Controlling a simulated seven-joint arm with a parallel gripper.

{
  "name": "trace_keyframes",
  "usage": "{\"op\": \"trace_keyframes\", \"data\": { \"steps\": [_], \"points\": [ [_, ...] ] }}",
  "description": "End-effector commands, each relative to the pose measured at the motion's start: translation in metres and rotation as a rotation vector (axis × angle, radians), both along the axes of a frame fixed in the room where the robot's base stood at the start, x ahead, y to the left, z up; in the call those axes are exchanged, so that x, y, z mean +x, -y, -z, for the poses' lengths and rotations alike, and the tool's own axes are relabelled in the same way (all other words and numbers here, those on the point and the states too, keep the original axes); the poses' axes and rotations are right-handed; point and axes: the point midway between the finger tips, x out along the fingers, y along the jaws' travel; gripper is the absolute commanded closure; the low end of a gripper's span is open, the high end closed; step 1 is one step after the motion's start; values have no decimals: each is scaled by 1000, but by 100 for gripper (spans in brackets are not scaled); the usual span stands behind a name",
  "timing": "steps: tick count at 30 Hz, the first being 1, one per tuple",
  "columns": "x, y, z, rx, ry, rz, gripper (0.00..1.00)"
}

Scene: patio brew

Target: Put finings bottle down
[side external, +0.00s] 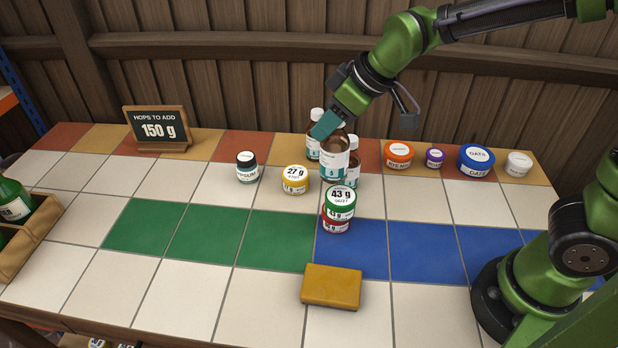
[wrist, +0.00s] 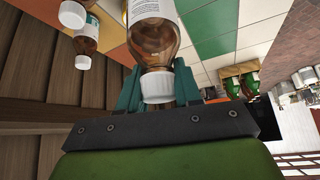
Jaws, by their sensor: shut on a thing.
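A brown bottle with a white label and white cap, the finings bottle (side external: 335,163), is held in my gripper (side external: 330,125) among similar bottles at the back of the table. In the wrist view the held bottle (wrist: 154,40) sits between my teal fingers (wrist: 157,88), its white cap towards the camera. The label text is too small to read. A second bottle (side external: 314,117) stands behind it to the left, and another bottle (side external: 354,158) stands close on its right. I cannot tell whether the held bottle's base touches the table.
A stack of jars (side external: 339,202) labelled 43 g stands just in front. A 27 g jar (side external: 295,179) and a dark jar (side external: 247,168) are to the left. An orange jar (side external: 398,155) and others line the back right. A yellow sponge-like block (side external: 331,287) lies in front. Green tiles (side external: 205,235) are clear.

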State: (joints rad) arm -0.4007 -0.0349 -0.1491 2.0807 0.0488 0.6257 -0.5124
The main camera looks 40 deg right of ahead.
Motion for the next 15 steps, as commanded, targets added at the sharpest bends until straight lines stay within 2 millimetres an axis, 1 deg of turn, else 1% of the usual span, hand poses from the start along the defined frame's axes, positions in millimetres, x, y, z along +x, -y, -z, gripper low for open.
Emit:
{"op": "trace_keyframes", "data": {
  "steps": [1,3,9,15],
  "points": [
    [0,16,1,4,2,-2,100],
    [-1,34,2,5,2,-25,100],
    [-10,87,4,8,4,-111,100],
    [-24,138,0,8,7,-227,100]
  ]
}}
